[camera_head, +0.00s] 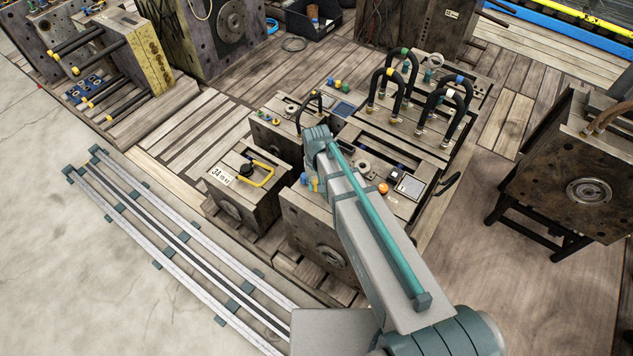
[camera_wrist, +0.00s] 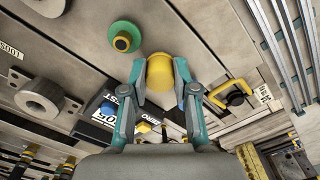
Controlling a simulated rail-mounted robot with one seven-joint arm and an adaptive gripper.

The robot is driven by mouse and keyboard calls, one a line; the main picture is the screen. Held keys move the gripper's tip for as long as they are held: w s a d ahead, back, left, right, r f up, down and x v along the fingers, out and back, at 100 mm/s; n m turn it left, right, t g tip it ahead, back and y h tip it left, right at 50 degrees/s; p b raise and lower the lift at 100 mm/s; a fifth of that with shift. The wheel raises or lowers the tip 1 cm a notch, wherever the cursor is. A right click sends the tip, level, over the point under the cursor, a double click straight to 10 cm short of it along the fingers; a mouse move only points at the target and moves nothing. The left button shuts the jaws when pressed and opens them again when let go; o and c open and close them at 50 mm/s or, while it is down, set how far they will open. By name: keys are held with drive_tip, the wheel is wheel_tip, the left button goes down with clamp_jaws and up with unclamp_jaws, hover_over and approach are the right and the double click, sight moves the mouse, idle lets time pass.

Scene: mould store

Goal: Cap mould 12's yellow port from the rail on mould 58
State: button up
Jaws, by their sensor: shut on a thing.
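In the wrist view my gripper (camera_wrist: 160,80) is shut on a yellow cap (camera_wrist: 160,70), held between its two teal-and-grey fingertips. A grey mould top lies behind the cap; I cannot tell the gap. A green ring with a yellow-orange centre (camera_wrist: 122,41) is up and left of the cap. In the head view my arm hides most of my gripper and the cap, above the front middle mould (camera_head: 318,235). The numbers of moulds 12 and 58 cannot be read in either view, so I cannot tell which mould is which.
A mould with a "34" label (camera_head: 221,175) and yellow handle (camera_head: 262,175) stands at left. Black hoses (camera_head: 398,80) arch up behind my arm. In the wrist view a grey ring (camera_wrist: 39,97) stands out at left. An orange knob (camera_head: 383,188) is right of my arm.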

drive_tip(key=o, duration=0.8)
drive_tip(key=shift+o, duration=0.2)
